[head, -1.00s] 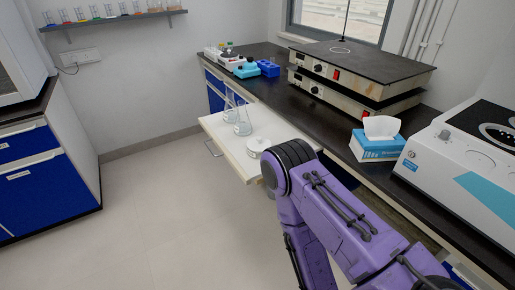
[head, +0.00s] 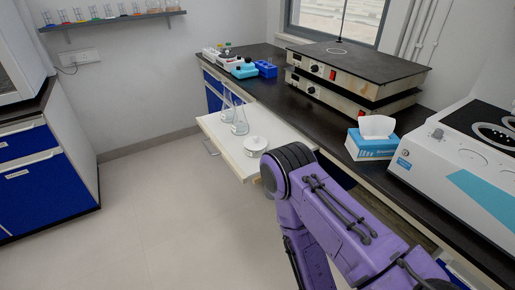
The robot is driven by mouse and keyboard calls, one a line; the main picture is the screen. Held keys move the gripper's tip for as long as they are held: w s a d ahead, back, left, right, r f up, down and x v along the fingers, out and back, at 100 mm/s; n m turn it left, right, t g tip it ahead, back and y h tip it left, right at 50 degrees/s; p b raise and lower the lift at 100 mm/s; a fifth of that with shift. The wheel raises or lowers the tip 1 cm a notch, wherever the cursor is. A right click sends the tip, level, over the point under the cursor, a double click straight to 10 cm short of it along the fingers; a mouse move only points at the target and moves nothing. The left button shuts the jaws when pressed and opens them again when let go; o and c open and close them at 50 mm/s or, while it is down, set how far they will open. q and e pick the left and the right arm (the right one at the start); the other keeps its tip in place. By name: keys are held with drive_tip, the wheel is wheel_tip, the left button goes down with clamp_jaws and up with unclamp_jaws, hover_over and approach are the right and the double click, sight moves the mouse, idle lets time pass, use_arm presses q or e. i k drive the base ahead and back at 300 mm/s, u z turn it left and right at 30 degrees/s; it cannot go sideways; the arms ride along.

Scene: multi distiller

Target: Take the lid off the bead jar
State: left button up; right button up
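A small round white lidded jar (head: 256,145) stands on the white pulled-out board (head: 222,143) in the middle of the view; it appears to be the bead jar, its lid on top. Its contents are too small to make out. My purple right arm comes in from the lower right, its upper end close in front of the board's right side. Neither gripper shows in the head view.
Two glass flasks (head: 239,123) stand on the board behind the jar. The dark counter (head: 320,133) on the right holds stacked hotplates (head: 352,78), a tissue box (head: 372,140) and a large white instrument (head: 465,160). Open floor (head: 150,215) lies left of the board.

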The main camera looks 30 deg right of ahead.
sight(254, 143)
drive_tip(key=z, duration=0.15)
drive_tip(key=k, duration=0.25)
drive_tip(key=u, duration=0.35)
drive_tip(key=i, duration=2.6)
drive_tip(key=z, duration=2.6)
